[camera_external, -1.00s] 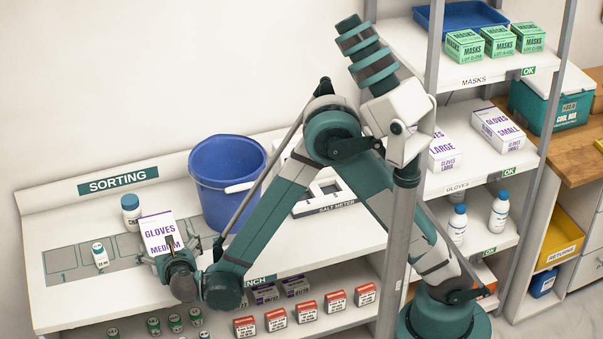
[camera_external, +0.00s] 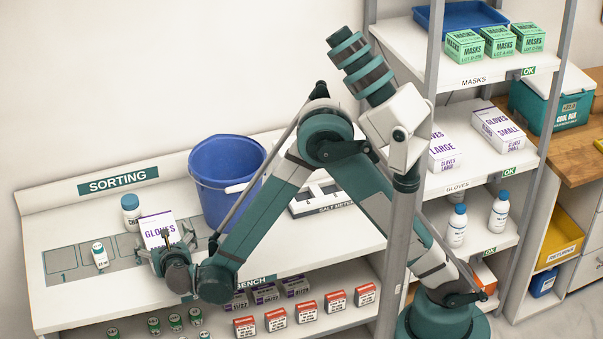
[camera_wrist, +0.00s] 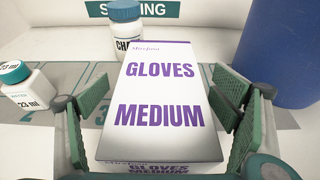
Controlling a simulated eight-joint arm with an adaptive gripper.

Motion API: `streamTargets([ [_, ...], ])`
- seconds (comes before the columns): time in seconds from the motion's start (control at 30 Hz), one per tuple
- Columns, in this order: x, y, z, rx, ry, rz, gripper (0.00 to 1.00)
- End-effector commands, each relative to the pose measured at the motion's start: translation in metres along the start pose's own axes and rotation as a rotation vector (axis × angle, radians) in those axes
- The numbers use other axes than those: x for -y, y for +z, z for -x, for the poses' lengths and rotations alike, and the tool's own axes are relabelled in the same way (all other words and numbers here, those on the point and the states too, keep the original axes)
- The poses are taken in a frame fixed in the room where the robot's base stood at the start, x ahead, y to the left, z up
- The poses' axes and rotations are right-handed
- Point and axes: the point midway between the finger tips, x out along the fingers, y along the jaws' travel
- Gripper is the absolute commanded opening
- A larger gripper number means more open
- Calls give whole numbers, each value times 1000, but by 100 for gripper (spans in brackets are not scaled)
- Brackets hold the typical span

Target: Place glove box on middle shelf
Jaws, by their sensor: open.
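A white glove box (camera_external: 158,229) with purple lettering GLOVES MEDIUM stands on the sorting bench. My gripper (camera_external: 169,251) is open at the front of it, and its lower part is hidden in the external view. In the wrist view the glove box (camera_wrist: 160,95) lies between my two open fingers (camera_wrist: 163,112), with a gap visible at the right finger. The middle shelf (camera_external: 459,178), labelled GLOVES, stands to the right. It holds a GLOVES LARGE box (camera_external: 444,150), partly hidden by a post and my arm, and a GLOVES SMALL box (camera_external: 499,131).
A blue bucket (camera_external: 226,170) stands right of the glove box. A white bottle with blue cap (camera_external: 131,213) is behind it, and a small vial (camera_external: 99,255) is to its left. Shelf posts (camera_external: 432,60) flank the shelf. Masks and a tray sit above, bottles below.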

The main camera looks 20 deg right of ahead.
Motion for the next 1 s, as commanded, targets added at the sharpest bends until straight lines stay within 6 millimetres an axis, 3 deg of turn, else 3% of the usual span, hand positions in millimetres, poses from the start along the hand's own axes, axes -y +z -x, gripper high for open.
streamTargets([
  [0.2,0,0,0,0,0,0,87],
  [0.47,0,0,0,0,0,0,54],
  [0.57,0,0,0,0,0,0,49],
  [1.0,0,8,3,0,0,0,49],
])
